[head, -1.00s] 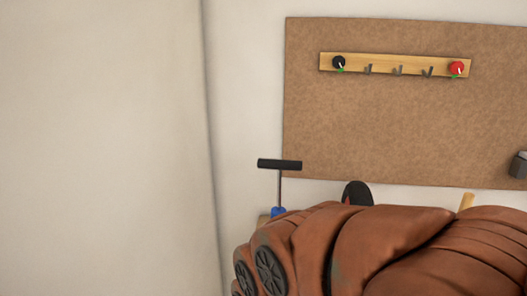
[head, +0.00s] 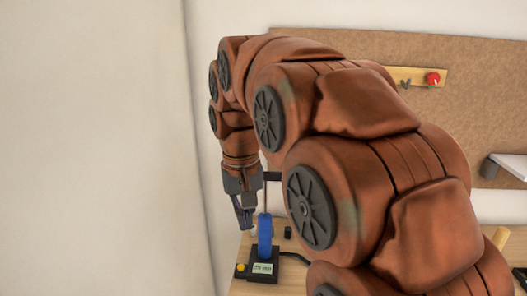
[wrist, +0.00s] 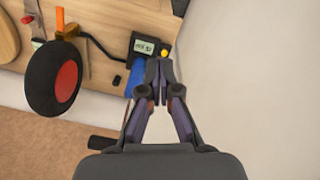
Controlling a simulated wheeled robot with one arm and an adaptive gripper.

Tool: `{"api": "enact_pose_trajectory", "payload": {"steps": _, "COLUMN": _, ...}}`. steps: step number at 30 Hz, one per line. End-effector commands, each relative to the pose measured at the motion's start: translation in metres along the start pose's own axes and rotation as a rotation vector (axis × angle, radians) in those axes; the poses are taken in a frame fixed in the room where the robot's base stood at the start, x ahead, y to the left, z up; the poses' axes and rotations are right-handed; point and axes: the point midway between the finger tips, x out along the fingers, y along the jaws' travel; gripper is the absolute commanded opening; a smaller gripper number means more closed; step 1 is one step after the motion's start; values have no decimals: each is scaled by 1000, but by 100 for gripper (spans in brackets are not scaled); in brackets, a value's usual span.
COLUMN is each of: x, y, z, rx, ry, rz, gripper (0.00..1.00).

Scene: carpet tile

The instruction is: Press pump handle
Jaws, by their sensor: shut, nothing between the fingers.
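The pump has a black T-handle (head: 273,176), a thin metal rod, a blue barrel (head: 265,237) and a black base (head: 264,268) with a small display and a yellow button. It stands upright with its rod showing long above the barrel. My arm hides part of the handle in the head view. In the wrist view the handle (wrist: 104,143) and blue barrel (wrist: 137,78) lie left of the fingers. My gripper (head: 245,222) is shut and empty, pointing down just left of the pump in the head view; its fingertips (wrist: 160,75) are lower than the handle.
A wooden bench (head: 240,286) carries the pump. A black hose (head: 294,257) leaves its base toward a black wheel with a red hub (wrist: 67,82). Bare wall lies left.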

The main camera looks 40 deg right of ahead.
Motion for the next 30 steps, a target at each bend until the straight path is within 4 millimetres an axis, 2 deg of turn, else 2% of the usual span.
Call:
{"api": "enact_pose_trajectory", "payload": {"steps": 1, "x": -21, "y": 5, "z": -14, "rx": 28, "ry": 11, "rz": 0, "gripper": 0}}
{"api": "enact_pose_trajectory", "payload": {"steps": 6, "x": -70, "y": 21, "z": -55, "rx": 117, "ry": 47, "rz": 2, "gripper": 0}}
{"api": "enact_pose_trajectory", "payload": {"steps": 15, "x": -143, "y": 55, "z": -112, "rx": 267, "ry": 112, "rz": 1, "gripper": 0}}
{"api": "enact_pose_trajectory", "payload": {"steps": 21, "x": -167, "y": 69, "z": -129, "rx": 325, "ry": 136, "rz": 1, "gripper": 0}}
{"api": "enact_pose_trajectory", "payload": {"steps": 30, "x": -170, "y": 73, "z": -132, "rx": 339, "ry": 139, "rz": 1, "gripper": 0}}
